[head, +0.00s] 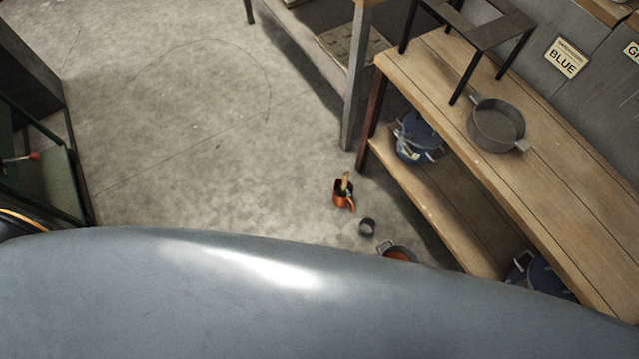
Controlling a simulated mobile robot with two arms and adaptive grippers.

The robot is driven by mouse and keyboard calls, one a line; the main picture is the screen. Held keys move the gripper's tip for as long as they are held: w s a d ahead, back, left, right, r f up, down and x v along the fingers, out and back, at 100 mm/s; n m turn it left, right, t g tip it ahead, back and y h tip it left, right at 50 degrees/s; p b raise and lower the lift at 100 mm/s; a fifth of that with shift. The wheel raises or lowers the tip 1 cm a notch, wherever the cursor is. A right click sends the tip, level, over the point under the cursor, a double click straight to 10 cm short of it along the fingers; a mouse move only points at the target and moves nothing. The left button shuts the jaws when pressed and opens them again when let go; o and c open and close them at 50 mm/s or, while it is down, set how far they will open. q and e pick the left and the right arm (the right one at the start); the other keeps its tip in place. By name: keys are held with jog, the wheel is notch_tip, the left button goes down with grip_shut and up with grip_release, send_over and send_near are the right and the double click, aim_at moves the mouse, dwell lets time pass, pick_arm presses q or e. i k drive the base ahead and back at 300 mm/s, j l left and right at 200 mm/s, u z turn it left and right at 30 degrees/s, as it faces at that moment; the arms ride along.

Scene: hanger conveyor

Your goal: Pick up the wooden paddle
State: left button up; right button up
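A small light-wood piece (345,182), which looks like the wooden paddle, sticks up out of an orange mug-like pot (342,201) on the concrete floor. The pot stands left of the wooden shelf unit, and its handle faces right. The lower part of the wooden piece is hidden inside the pot, and it is too small to make out its full shape. Neither of my grippers shows in the head view.
The shelf unit (440,75) holds a grey pan (496,125) on top and blue pots (416,138) below. The floor (180,130) to the left is clear.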

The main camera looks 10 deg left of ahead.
aim_at(342, 193)
jog(key=k+j+z, duration=0.45)
jog(key=k+z, duration=0.65)
jog(key=k, duration=0.15)
